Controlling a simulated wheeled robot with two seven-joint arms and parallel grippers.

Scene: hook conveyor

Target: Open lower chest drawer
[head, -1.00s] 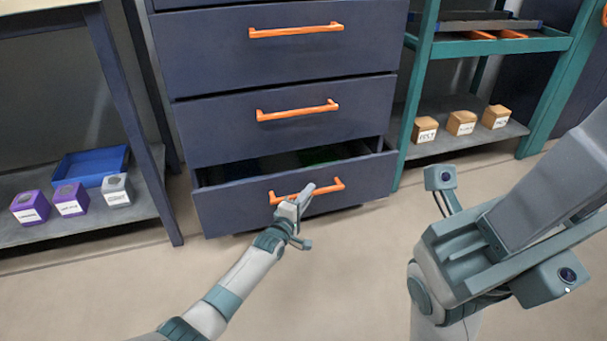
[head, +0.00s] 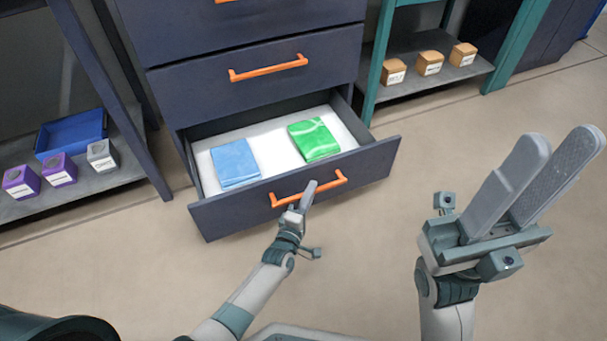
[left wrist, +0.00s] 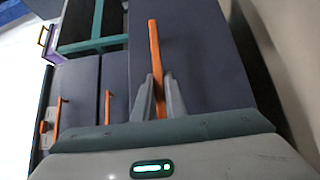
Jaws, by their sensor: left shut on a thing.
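The lower chest drawer (head: 225,218) stands pulled well out of the dark blue chest, with its white inside showing. Its orange handle (head: 328,187) runs across the front. My left gripper (head: 303,197) is shut on this handle near its middle. In the left wrist view the handle (left wrist: 155,50) passes between the two grey fingers (left wrist: 160,100). My right gripper (head: 545,180) is raised over the floor at the right, its two long fingers apart and nothing between them.
A blue folded cloth (head: 235,162) and a green one (head: 314,139) lie in the drawer. A shelf with orange-brown boxes (head: 430,63) is at the back right. Purple boxes (head: 59,170) and a blue tray (head: 70,135) are on the left shelf. The floor in front is clear.

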